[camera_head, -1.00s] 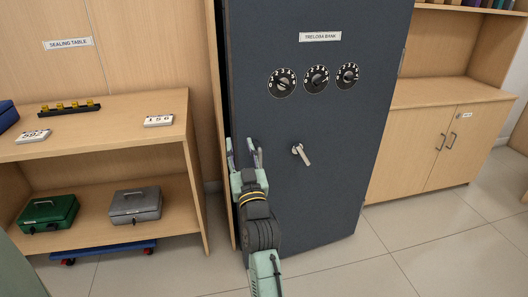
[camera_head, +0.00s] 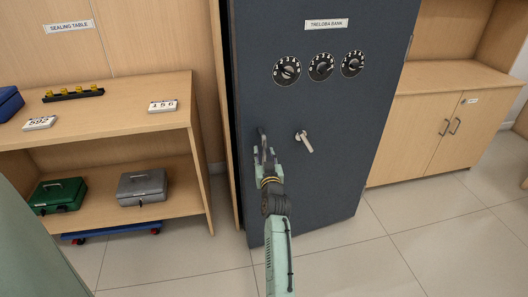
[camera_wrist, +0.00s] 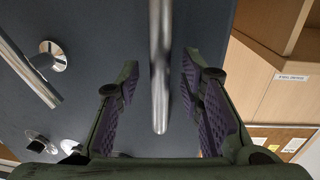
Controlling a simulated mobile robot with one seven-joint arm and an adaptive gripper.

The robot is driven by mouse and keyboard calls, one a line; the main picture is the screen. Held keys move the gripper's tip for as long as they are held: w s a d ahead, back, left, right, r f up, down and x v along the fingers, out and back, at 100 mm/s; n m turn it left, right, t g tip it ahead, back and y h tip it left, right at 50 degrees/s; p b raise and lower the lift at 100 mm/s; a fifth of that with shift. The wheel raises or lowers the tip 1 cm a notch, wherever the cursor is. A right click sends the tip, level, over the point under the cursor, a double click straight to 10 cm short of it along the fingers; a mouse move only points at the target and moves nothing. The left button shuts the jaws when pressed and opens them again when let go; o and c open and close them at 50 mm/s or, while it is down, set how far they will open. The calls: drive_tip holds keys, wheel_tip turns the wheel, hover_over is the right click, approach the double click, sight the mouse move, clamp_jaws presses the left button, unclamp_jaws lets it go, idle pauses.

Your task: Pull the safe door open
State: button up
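The safe door (camera_head: 330,190) is a tall dark blue panel with three dials and a lever handle (camera_head: 304,141). A dark strip runs along its left edge; I cannot tell whether the door is ajar. My gripper (camera_head: 264,155) is in front of the door, left of the lever. In the wrist view, my gripper (camera_wrist: 160,88) is open, with a grey metal pull bar (camera_wrist: 160,60) between its fingers and a gap on each side. The bar's top also shows in the head view (camera_head: 262,138). The lever also shows at the left of the wrist view (camera_wrist: 40,75).
A wooden sealing table (camera_head: 110,121) stands left of the safe, with a green box (camera_head: 57,195) and a grey box (camera_head: 142,188) on its lower shelf. A wooden cabinet (camera_head: 425,140) stands to the right. The tiled floor (camera_head: 350,265) before the door is clear.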

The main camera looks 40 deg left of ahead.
drive_tip(key=shift+w+a, duration=0.35)
drive_tip(key=shift+a, duration=0.05)
clamp_jaws()
idle(0.7)
